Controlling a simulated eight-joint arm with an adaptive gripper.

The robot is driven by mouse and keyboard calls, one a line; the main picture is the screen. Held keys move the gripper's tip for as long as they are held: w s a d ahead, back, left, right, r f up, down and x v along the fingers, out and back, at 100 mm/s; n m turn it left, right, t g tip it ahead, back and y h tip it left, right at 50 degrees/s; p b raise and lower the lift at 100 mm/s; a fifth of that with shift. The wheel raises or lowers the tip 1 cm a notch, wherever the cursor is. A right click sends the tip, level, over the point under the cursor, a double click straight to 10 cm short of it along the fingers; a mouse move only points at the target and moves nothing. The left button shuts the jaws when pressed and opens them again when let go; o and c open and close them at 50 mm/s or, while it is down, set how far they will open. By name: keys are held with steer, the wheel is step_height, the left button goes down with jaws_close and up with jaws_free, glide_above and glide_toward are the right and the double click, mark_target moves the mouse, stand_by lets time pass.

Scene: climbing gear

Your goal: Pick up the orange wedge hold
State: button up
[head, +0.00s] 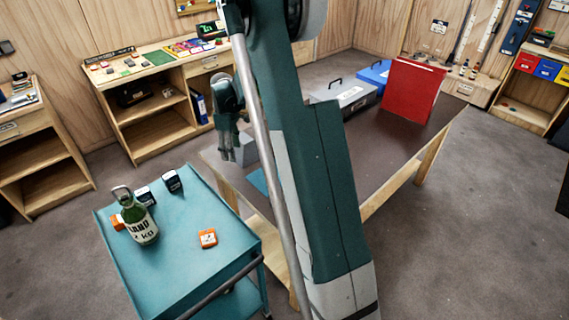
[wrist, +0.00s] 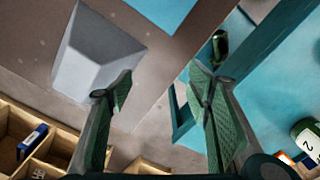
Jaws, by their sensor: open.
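Two orange pieces are on the teal cart (head: 178,262). One small orange block (head: 208,238) with a pale label lies in the open near the middle of its top. Another orange piece (head: 117,222) is partly hidden behind a green bottle (head: 143,228). I cannot tell which is the wedge hold. A sliver of orange (wrist: 285,158) shows at the lower right of the wrist view, beside the green bottle (wrist: 306,135). My gripper (head: 229,152) is open and empty, pointing down by the near-left end of the brown table. Its fingers (wrist: 160,88) stand wide apart.
A grey sloped block (wrist: 98,58) stands on the brown table (head: 395,140), close to my gripper. Two dark blocks with white labels (head: 172,182) (head: 145,196) stand at the cart's far edge. A red panel (head: 410,90) and a grey case (head: 343,96) are farther back.

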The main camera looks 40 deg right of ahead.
steer(key=s+d+m, duration=0.1)
steer(key=s+d, duration=0.2)
steer(key=d, duration=0.3)
steer(key=s+d+f+m, duration=0.1)
steer(key=s+d+m, duration=0.1)
steer(key=s+d, duration=0.2)
steer(key=s+d+f+m, duration=0.1)
steer(key=s+d, duration=0.3)
steer(key=d, duration=0.5)
steer(key=shift+d+f+m+b, duration=0.15)
steer(key=shift+d+m+b, duration=0.25)
steer(key=shift+f, duration=1.35)
steer(key=shift+f+b, duration=0.5)
steer(key=shift+f, duration=2.1)
steer(key=c, duration=1)
